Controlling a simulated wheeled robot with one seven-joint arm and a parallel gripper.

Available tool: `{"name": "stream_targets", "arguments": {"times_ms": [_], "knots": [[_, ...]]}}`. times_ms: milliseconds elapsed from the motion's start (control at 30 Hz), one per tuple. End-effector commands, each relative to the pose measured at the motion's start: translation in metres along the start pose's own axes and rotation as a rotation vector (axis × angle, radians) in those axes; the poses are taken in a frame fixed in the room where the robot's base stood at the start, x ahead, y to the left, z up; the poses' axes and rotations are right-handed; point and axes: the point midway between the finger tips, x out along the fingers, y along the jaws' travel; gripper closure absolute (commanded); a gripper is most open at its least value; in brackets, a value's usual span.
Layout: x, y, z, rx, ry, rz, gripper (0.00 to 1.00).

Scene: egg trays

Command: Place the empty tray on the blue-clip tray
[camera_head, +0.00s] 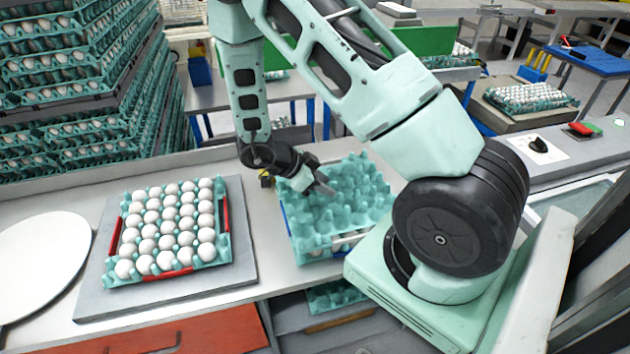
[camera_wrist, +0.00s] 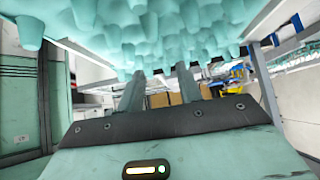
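The empty teal tray (camera_head: 350,187) is right of centre on the worktop in the head view. A lower tray (camera_head: 315,250) shows beneath it, with a blue clip (camera_head: 285,215) at its left side and a little white along its front. I cannot tell if the two trays touch. My gripper (camera_head: 322,184) is at the empty tray's left part. In the wrist view a teal tray (camera_wrist: 150,35) spans the top, above my gripper's two fingers (camera_wrist: 162,78). The fingers stand apart and their tips meet the tray's outline. Whether they grip it is unclear.
A tray of white eggs with red clips (camera_head: 170,228) sits on a grey board (camera_head: 248,262) at left. A white disc (camera_head: 40,262) lies at far left. Tall stacks of egg trays (camera_head: 80,100) stand behind. Bare worktop (camera_head: 272,268) separates the board from the teal trays.

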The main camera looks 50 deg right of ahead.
Motion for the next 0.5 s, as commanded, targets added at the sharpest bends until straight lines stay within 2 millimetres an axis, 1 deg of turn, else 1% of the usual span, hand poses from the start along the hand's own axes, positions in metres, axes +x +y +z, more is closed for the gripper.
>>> {"name": "stream_targets", "arguments": {"times_ms": [33, 133, 233, 367, 467, 500], "knots": [[-0.009, -0.001, 0.001, 0.001, -0.003, -0.002, 0.65], [-0.022, -0.001, 0.001, 0.002, -0.001, -0.001, 0.65], [-0.030, 0.000, 0.000, 0.000, 0.000, 0.000, 0.65], [-0.035, 0.000, 0.000, -0.001, 0.000, 0.000, 0.65], [-0.043, -0.005, 0.004, -0.026, -0.030, -0.045, 0.65], [-0.051, -0.011, 0.009, -0.051, -0.060, -0.089, 0.65]]}}
